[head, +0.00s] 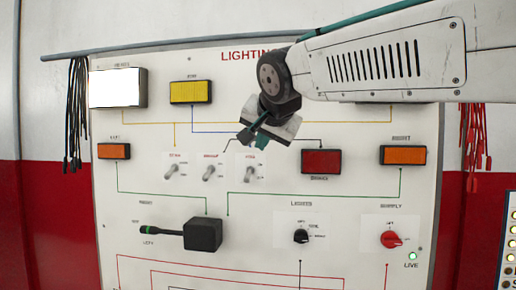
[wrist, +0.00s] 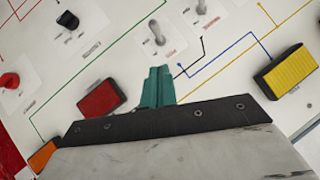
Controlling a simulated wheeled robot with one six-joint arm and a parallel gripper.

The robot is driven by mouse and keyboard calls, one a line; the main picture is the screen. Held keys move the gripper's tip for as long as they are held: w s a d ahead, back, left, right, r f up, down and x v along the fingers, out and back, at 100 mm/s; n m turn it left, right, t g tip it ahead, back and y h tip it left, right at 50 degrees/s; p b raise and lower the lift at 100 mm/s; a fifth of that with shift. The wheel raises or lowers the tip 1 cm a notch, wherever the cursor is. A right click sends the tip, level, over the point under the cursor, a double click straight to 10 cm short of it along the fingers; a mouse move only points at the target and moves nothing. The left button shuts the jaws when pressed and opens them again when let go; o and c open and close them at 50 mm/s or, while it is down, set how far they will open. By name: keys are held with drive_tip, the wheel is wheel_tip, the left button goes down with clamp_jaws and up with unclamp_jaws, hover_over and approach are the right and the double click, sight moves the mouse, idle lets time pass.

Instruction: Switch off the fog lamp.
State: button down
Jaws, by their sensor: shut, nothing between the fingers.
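On the lighting board, three small toggle switches stand in a row: a left one (head: 172,170), a middle one (head: 212,172) and a right one (head: 248,173). Their labels are too small to read surely. My gripper (head: 246,139) is shut and empty, its teal fingers just above the right switch. In the wrist view the gripper (wrist: 158,88) shows below the right switch (wrist: 157,33), with a visible gap in the picture. A yellow lamp (head: 190,92) sits upper left, with a blue line running from it; I cannot tell whether it is lit.
A bright white lamp (head: 118,88) is at the top left. A red lamp (head: 321,162) and an orange lamp (head: 403,155) are to the right. Below are a black lever box (head: 203,235), a black knob (head: 301,236) and a red knob (head: 391,239). Cables hang at both sides.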

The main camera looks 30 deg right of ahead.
drive_tip(key=shift+s+a+r, duration=0.2)
drive_tip(key=shift+s+a, duration=0.1)
drive_tip(key=shift+s, duration=0.5)
drive_tip(key=shift+s+a+r, duration=0.15)
drive_tip(key=shift+s+a, duration=0.1)
drive_tip(key=shift+s, duration=0.5)
drive_tip(key=s+a+f+n+g+y, duration=0.1)
drive_tip(key=s+f+n+g, duration=0.3)
drive_tip(key=s+f, duration=0.7)
drive_tip(key=s+f+n+g+y, duration=0.1)
drive_tip(key=s+f+n+g, duration=0.4)
drive_tip(key=s+f, duration=0.6)
wheel_tip(320, 180, down, 9)
drive_tip(key=shift+s+a+g+y, duration=0.35)
drive_tip(key=shift+a+g+y, duration=0.05)
drive_tip(key=shift+g, duration=0.1)
